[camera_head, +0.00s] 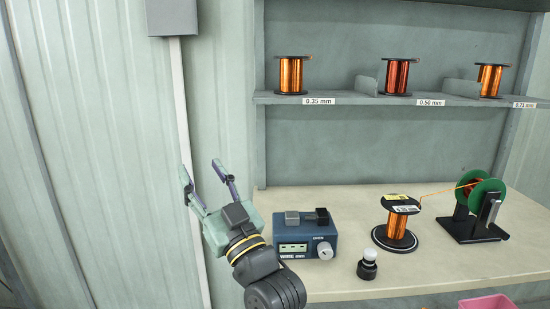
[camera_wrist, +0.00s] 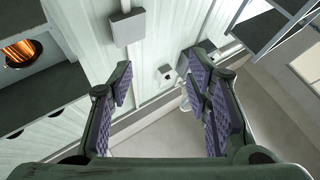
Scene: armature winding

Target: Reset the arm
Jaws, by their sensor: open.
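My gripper (camera_head: 204,184) is raised at the left end of the workbench, in front of the corrugated wall. Its fingers point up and are spread apart with nothing between them. In the wrist view, my gripper (camera_wrist: 163,95) also shows open and empty, with purple ridged pads and the wall and floor beyond. It touches none of the objects on the bench in the head view.
The workbench (camera_head: 350,285) holds a blue wire device (camera_head: 306,240), a small black bottle (camera_head: 367,266), a copper spool (camera_head: 397,228) and a green-disc winder (camera_head: 482,200) joined by wire. Three spools stand on the shelf (camera_head: 340,98). A pink container (camera_head: 487,302) shows below.

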